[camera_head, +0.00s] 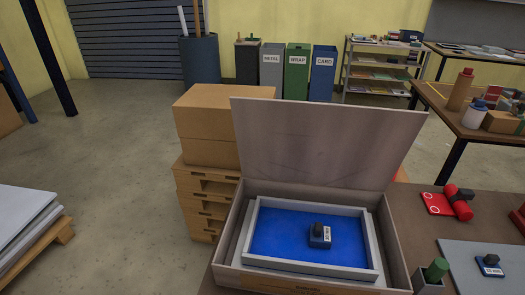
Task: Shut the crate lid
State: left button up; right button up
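The crate (228,276) is a grey-brown box on the table in front of me. Its lid (325,140) stands up from the back edge, open and leaning slightly back. Inside the crate lies a light grey frame (252,225) with a blue panel (280,235). A small dark blue block with a black knob and a white label (320,235) sits on the blue panel. Neither of my grippers shows in the head view.
Right of the crate are a green-topped cylinder in a grey holder (436,270), a grey sheet (462,262) with another small labelled block (489,265), and a red item (458,203). Cardboard boxes (205,150) on pallets stand behind left. The floor at left is partly clear.

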aim_at(316, 142)
jog(key=j+u, duration=0.4)
jog(key=i+j+u, duration=0.1)
jog(key=j+u, duration=0.25)
jog(key=i+j+u, duration=0.1)
jog(key=j+u, duration=0.15)
jog(key=u, duration=0.15)
jog(key=i+j+z, duration=0.3)
jog(key=i+z, duration=0.2)
jog(key=i+j+z, duration=0.5)
jog(key=i+z, duration=0.2)
jog(key=z, duration=0.2)
jog(key=i+j+z, duration=0.15)
jog(key=z, duration=0.3)
jog(key=i+j+z, duration=0.15)
jog(key=z, duration=0.25)
jog(key=i+j+z, duration=0.2)
jog(key=z, duration=0.25)
jog(key=i+j+z, duration=0.2)
jog(key=z, duration=0.2)
jog(key=i+j+z, duration=0.15)
jog(key=z, duration=0.25)
jog(key=i+j+z, duration=0.1)
jog(key=j+z, duration=0.3)
jog(key=i+j+z, duration=0.1)
jog(key=j+z, duration=0.15)
jog(key=z, duration=0.2)
